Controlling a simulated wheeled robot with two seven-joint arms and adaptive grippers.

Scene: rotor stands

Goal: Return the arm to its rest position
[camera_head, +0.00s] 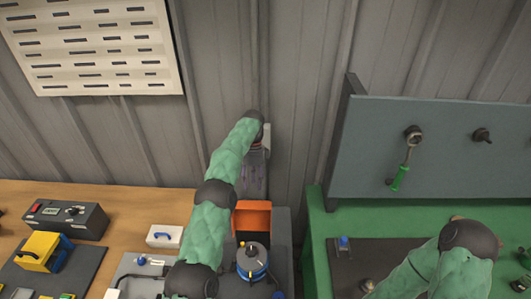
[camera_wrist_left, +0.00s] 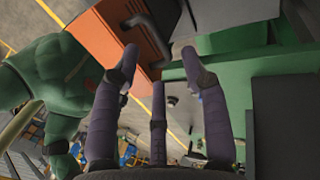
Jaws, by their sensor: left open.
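My left arm (camera_head: 211,220) has a green sleeve with dark joints and reaches up the middle of the head view. My left gripper (camera_head: 252,178) is raised in front of the grey wall, above and behind the orange bin. In the left wrist view the purple fingers of my left gripper (camera_wrist_left: 158,62) are spread apart with nothing between them. My right arm (camera_head: 455,265) shows at the lower right of the head view, bent over the green bench. Its gripper is out of view.
An orange bin (camera_head: 252,222) and a round device with a blue band (camera_head: 252,262) stand near my left arm. A wooden bench (camera_head: 130,205) lies left. A green bench (camera_head: 318,220) with a grey tool panel (camera_head: 445,150) stands right; a green-handled tool (camera_head: 404,165) hangs there.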

